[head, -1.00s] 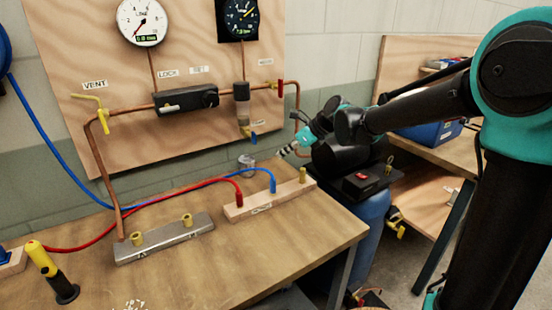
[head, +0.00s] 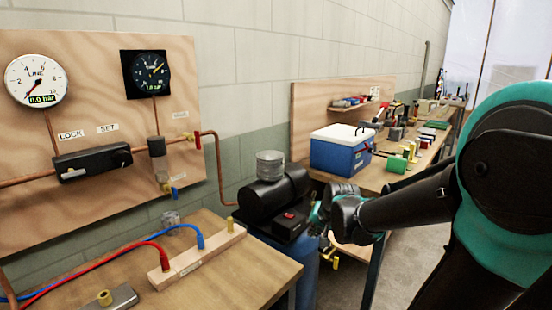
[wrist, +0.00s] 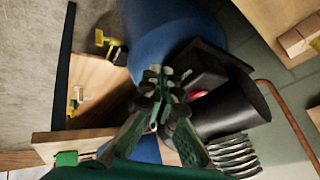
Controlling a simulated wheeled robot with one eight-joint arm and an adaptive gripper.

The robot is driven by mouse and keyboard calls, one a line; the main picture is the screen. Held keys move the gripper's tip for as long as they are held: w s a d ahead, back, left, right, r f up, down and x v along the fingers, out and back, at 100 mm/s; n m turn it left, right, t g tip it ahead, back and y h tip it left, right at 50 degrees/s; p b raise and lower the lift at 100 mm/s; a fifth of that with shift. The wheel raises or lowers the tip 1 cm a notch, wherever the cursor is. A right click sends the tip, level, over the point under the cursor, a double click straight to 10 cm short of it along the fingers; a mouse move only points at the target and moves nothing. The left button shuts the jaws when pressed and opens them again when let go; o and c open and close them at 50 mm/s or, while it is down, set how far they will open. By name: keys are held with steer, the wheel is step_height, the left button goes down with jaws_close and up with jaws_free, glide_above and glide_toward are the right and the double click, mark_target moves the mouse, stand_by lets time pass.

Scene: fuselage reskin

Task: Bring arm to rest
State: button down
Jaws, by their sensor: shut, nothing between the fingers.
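My teal and black arm (head: 410,205) reaches in from the right in the head view, bent at the elbow, its forearm pointing left toward the compressor. My gripper (wrist: 158,88) shows in the wrist view with its fingers together and nothing between them. In the head view the fingers are mostly hidden behind my wrist. The compressor has a black motor (head: 273,188) on a blue tank (head: 308,268); in the wrist view the tank (wrist: 165,35) and motor (wrist: 235,110) lie beyond the fingers. I cannot tell the gap between them.
The wooden bench (head: 225,280) with a hose block (head: 200,258) is at the left, below the gauge panel (head: 110,150). A second bench (head: 380,180) carries a blue cooler (head: 340,150) and several small items. Open floor (head: 400,265) lies between that bench and my arm.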

steer(key=s+d+f+n+h, duration=0.2)
steer(key=s+d+n, duration=0.15)
steer(key=d, duration=0.25)
steer(key=s+f+g, duration=0.2)
steer(key=s+f, duration=0.5)
steer(key=s, duration=0.5)
steer(key=shift+s+d+f+n+g, duration=0.15)
steer(key=shift+s+d+n+g, duration=0.2)
steer(key=shift+d, duration=0.1)
steer(key=shift+w, duration=0.1)
stand_by(0.4)
